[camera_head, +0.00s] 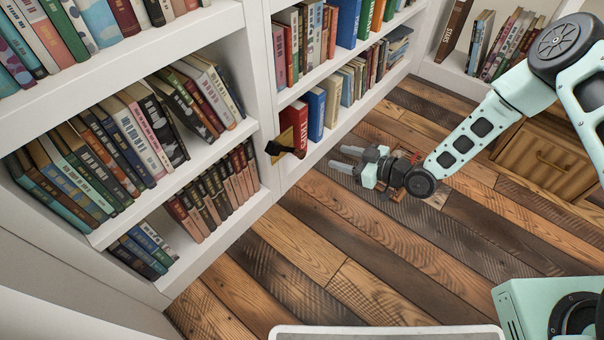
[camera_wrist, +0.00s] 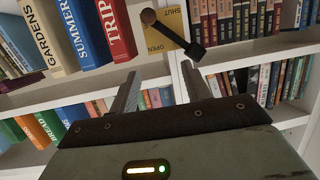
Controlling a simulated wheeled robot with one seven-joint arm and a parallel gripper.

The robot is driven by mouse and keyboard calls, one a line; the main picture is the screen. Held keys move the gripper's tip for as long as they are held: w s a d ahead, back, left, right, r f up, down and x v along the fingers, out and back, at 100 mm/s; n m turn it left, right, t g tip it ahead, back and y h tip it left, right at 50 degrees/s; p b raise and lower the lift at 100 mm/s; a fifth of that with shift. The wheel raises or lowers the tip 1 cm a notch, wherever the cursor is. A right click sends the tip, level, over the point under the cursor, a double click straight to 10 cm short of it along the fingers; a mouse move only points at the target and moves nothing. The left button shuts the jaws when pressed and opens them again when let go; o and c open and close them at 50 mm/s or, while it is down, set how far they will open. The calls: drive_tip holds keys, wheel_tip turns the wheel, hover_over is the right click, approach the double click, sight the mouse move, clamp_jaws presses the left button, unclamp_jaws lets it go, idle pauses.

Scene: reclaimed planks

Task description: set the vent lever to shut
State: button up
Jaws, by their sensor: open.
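The vent lever (camera_head: 277,148) is a dark bar on a yellow plate (camera_head: 293,134) at the end of the lower bookshelf in the head view. In the wrist view the plate (camera_wrist: 158,42) reads SHUT near its top right and OPEN lower down. The lever (camera_wrist: 174,31) crosses it slantwise, with a brown round end at upper left and a black block at lower right. I cannot tell which word it is set to. My gripper (camera_head: 345,159) is open and empty, to the right of the lever. In the wrist view my fingertips (camera_wrist: 160,73) are apart from the lever, below it.
White bookcases (camera_head: 251,70) full of books stand at the left and back. A red book (camera_head: 300,124) is close behind the plate. A wooden cabinet (camera_head: 545,158) stands at the right. The plank floor (camera_head: 330,250) is clear.

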sight(304, 156)
wheel_tip(304, 156, down, 10)
drive_tip(key=s+d+m+t+y+b, duration=0.1)
drive_tip(key=s+d+t+y+b, duration=0.15)
drive_tip(key=b, duration=0.25)
drive_tip(key=shift+t+h, duration=0.35)
drive_tip(key=shift+h, duration=0.1)
drive_tip(key=shift+r+b+x, duration=0.15)
drive_tip(key=shift+b+x, duration=1.75)
drive_tip(key=shift+x, duration=2.65)
drive_tip(key=shift+r+b+x, duration=0.15)
drive_tip(key=shift+b+x, duration=1.7)
drive_tip(key=shift+x, duration=2.65)
drive_tip(key=shift+w+d, duration=0.1)
drive_tip(key=shift+w, duration=0.05)
